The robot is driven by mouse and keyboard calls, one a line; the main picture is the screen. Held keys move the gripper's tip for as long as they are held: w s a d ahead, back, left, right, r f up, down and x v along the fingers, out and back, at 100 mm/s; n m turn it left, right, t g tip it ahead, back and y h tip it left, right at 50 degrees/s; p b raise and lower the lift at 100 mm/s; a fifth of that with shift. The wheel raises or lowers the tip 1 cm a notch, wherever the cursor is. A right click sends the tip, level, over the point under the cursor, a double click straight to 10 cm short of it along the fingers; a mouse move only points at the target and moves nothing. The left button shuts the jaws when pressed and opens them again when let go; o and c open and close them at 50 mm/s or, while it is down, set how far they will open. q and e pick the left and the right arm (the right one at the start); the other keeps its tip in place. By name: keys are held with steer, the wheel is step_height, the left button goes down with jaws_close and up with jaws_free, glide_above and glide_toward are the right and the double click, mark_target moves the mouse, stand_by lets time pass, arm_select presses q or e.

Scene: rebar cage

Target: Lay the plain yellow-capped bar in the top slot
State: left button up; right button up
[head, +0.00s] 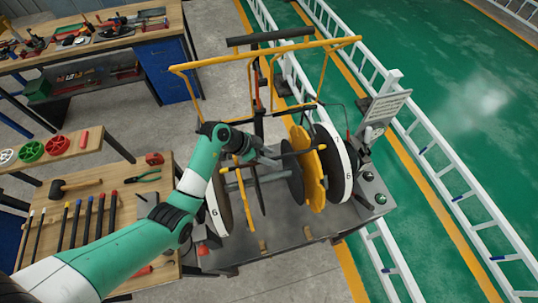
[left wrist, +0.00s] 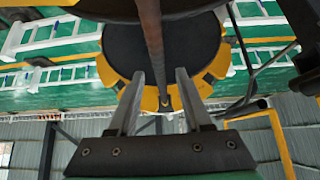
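A bar with yellow ends (head: 307,151) lies across the top of the rig, spanning from the left disc marked 6 (head: 216,212) toward the yellow notched disc (head: 308,168). In the left wrist view the brown bar (left wrist: 153,45) runs down the middle to the notched disc (left wrist: 218,68). My left gripper (head: 268,157) is at the bar's middle. In the left wrist view its fingers (left wrist: 161,78) stand apart, one on each side of the bar's line, with gaps showing. I cannot tell how deep the bar sits in its slot. My right gripper is out of view.
A yellow tube frame (head: 265,53) rises behind the discs. A wooden side table (head: 95,190) at left holds several colour-capped bars, a mallet (head: 76,187) and pliers (head: 143,179). A sign (head: 388,106) stands right of the rig. White ladder-like rails flank the green floor.

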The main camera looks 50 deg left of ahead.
arm_select(q)
steer(key=shift+r, duration=0.3)
steer(key=p+v, duration=0.1)
steer(key=v, duration=1)
steer(key=shift+s+a+r+p, duration=0.2)
steer(key=shift+s+a+p, duration=0.1)
steer(key=shift+p, duration=0.1)
steer(key=shift+d, duration=0.1)
